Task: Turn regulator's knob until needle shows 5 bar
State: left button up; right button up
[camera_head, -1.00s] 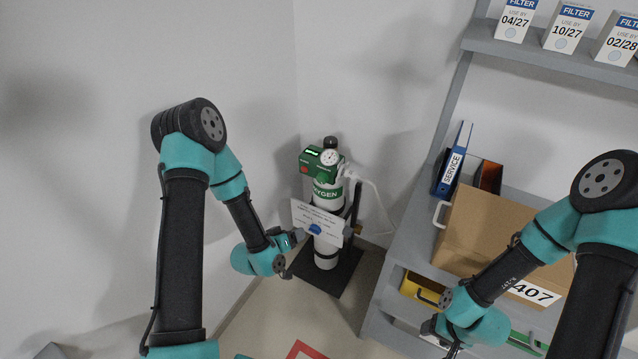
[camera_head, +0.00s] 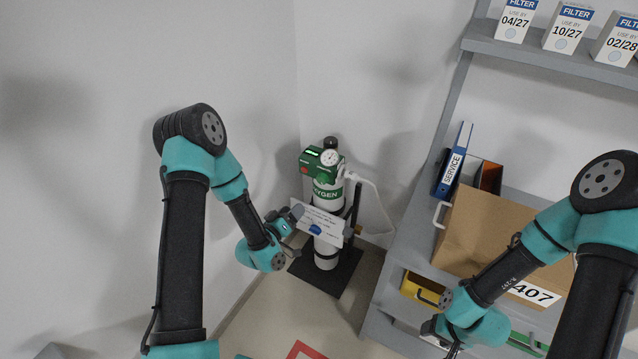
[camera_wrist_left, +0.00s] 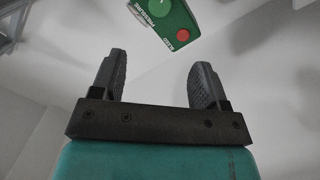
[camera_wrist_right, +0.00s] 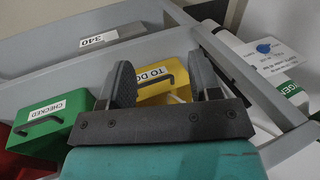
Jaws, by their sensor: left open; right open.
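The green regulator (camera_head: 314,162) sits on top of the white and green oxygen cylinder (camera_head: 326,193) in the corner. It has a round white gauge (camera_head: 329,157) with a needle too small to read, a red button and a lit green display. A black knob (camera_head: 330,142) stands on top. My left gripper (camera_head: 296,229) is open and empty, in front of the cylinder's left side and below the regulator. In the left wrist view the regulator (camera_wrist_left: 165,12) is beyond the open fingers, partly cut off. My right gripper (camera_head: 452,349) is open and empty by the shelf, at the lower right.
A white card (camera_head: 318,222) hangs on the cylinder, close to my left gripper. A pale hose (camera_head: 379,199) loops to its right. The grey shelf (camera_head: 393,263) holds a cardboard box (camera_head: 492,232), a yellow case (camera_head: 420,287) and binders. Walls close off the back and left.

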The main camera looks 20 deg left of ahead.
aim_at(320, 181)
pick_arm(q)
jog(key=x, duration=1.5)
jog(key=shift+w+d+f, duration=0.1)
jog(key=shift+w+d, duration=0.05)
jog(key=shift+w, duration=0.2)
jog(key=c, duration=0.9)
jog(key=shift+m, duration=0.4)
jog(key=m, duration=1.1)
jog(key=shift+g+y, duration=0.3)
jog(key=shift+y, duration=0.1)
jog(key=shift+m, duration=0.3)
